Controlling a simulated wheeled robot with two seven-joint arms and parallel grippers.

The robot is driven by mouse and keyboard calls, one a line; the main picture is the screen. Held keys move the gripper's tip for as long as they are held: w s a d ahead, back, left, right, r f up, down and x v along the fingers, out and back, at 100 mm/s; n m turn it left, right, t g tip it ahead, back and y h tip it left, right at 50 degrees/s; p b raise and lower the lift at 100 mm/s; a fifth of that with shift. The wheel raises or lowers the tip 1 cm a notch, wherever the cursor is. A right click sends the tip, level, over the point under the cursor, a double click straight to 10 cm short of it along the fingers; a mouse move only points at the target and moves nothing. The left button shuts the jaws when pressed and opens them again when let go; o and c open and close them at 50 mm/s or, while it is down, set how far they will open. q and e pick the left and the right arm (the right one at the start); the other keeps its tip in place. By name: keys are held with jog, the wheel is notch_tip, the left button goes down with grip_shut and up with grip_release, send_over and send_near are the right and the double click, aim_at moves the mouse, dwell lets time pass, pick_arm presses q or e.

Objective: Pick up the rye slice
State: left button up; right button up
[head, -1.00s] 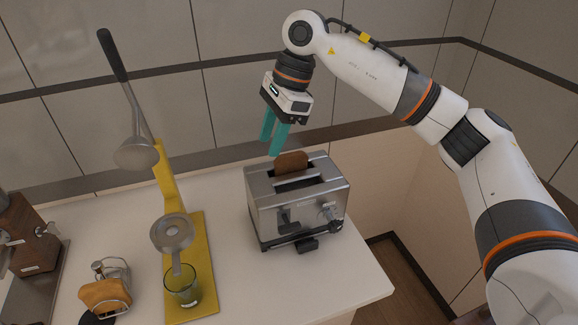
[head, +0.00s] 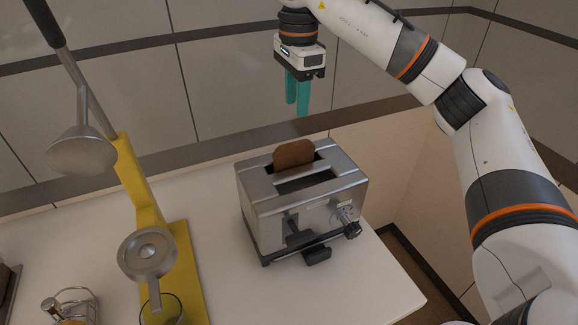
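The rye slice (head: 293,153) is a brown piece of bread standing upright in the back slot of a silver toaster (head: 270,217). Its upper part sticks out above the slot; its lower part is hidden inside. My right gripper (head: 298,108) hangs above and behind the slice with its teal fingers pointing down. The fingers show a narrow gap between them, hold nothing and are apart from the bread. My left gripper is not in the head view.
A yellow stand (head: 142,190) with a metal press and a glass (head: 163,312) is left of the toaster. A wire rack (head: 72,305) is at the lower left. The counter (head: 212,222) is bare around the toaster, and its edge is at the right.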

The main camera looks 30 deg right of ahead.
aim_at(295, 144)
notch_tip(295, 144, down, 7)
jog(key=shift+p, duration=0.65)
jog(key=shift+a+f+p, duration=0.1)
jog(key=shift+f+p, duration=0.2)
jog(key=shift+f, duration=0.05)
jog(key=f+p, duration=0.1)
jog(key=f, duration=0.2)
jog(key=shift+s+a+f+p, duration=0.15)
jog(key=shift+s+f+p, duration=0.1)
jog(key=shift+p, duration=0.1)
jog(key=shift+w+f, duration=0.15)
jog(key=shift+f, duration=0.3)
jog(key=shift+c, duration=0.3)
grip_shut()
